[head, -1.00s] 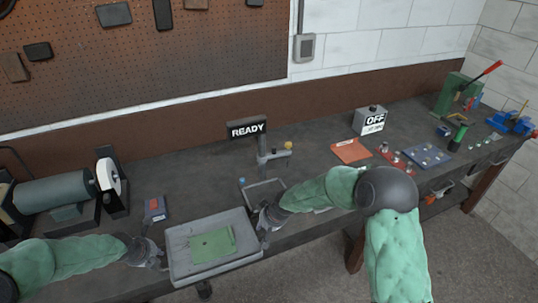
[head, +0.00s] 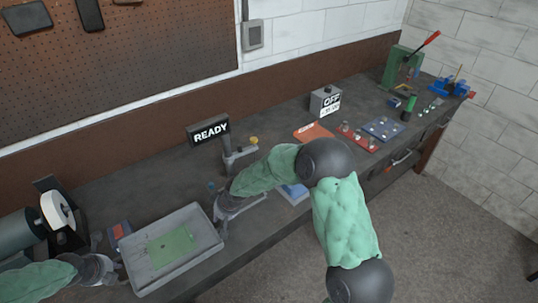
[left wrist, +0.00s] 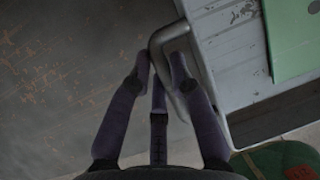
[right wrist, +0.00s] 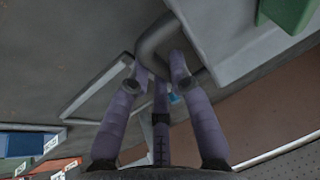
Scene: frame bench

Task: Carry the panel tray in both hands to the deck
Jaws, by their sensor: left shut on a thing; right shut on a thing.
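The panel tray (head: 202,238) is a shallow grey tray at the lower left of the head view. A flat green panel (head: 172,247) lies inside it. My left gripper (head: 114,268) is shut on the handle at the tray's left side; the left wrist view shows fingers around this handle (left wrist: 172,38). My right gripper (head: 221,212) is shut on the right handle (right wrist: 150,42). A pale-edged flat plate (right wrist: 98,88) lies beside the tray in the right wrist view, partly covered by my arm in the head view; I cannot tell whether it is the deck.
A stand (head: 229,150) with a READY sign (head: 209,131) rises behind the tray. A bench grinder (head: 55,212) stands at the left. An OFF box (head: 325,101), orange sheet (head: 313,132), red holder (head: 357,136) and blue plate (head: 384,129) lie further right.

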